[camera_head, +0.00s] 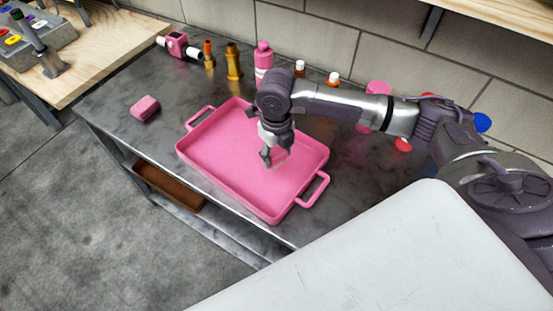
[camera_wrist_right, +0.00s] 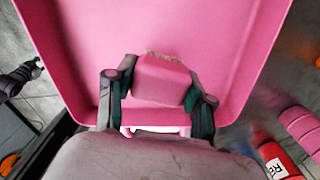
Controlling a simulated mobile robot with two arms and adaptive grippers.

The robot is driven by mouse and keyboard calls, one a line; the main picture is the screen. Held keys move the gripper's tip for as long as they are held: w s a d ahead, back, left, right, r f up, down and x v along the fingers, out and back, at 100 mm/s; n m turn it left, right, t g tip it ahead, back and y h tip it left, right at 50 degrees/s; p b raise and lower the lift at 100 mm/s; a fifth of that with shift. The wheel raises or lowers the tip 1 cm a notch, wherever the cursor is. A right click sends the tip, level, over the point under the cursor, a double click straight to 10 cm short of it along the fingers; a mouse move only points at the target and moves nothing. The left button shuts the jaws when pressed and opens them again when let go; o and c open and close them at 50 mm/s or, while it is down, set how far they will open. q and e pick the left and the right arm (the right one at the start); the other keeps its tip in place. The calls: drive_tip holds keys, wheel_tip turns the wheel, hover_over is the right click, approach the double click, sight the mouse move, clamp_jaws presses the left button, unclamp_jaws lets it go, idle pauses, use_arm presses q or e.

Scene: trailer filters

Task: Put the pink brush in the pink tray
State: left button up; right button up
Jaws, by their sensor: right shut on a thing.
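The pink tray (camera_head: 222,152), shallow with a loop handle at each end, lies on the dark table. My right gripper (camera_head: 272,158) is over the tray's inside. In the right wrist view its fingers (camera_wrist_right: 160,92) are shut on the pink brush (camera_wrist_right: 162,78), a small block with a thin tan edge at its far side. The tray floor shows beyond the brush, and I cannot tell whether the brush touches it. In the head view the brush is small and blends with the pink tray.
A pink block (camera_head: 145,108) lies left of the tray. Red and pink round items sit right, partly behind my arm. The table's front edge is close to the tray.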

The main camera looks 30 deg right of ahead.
sight(277, 162)
wheel_tip(277, 162, down, 3)
drive_tip(key=shift+f, duration=0.2)
use_arm(q)
drive_tip(key=shift+s+r, duration=0.15)
drive_tip(key=shift+r, duration=0.05)
drive_tip(key=shift+s+a, duration=0.1)
drive_tip(key=shift+s, duration=0.05)
use_arm(e)
drive_tip(key=shift+f, duration=0.15)
drive_tip(key=o, duration=1.1)
drive_tip(key=shift+o, duration=0.2)
wheel_tip(277, 162, up, 12)
drive_tip(key=shift+r+b, duration=0.2)
drive_tip(key=shift+b, duration=0.15)
use_arm(q)
drive_tip(key=shift+f, duration=0.5)
use_arm(e)
drive_tip(key=shift+s+f, duration=0.1)
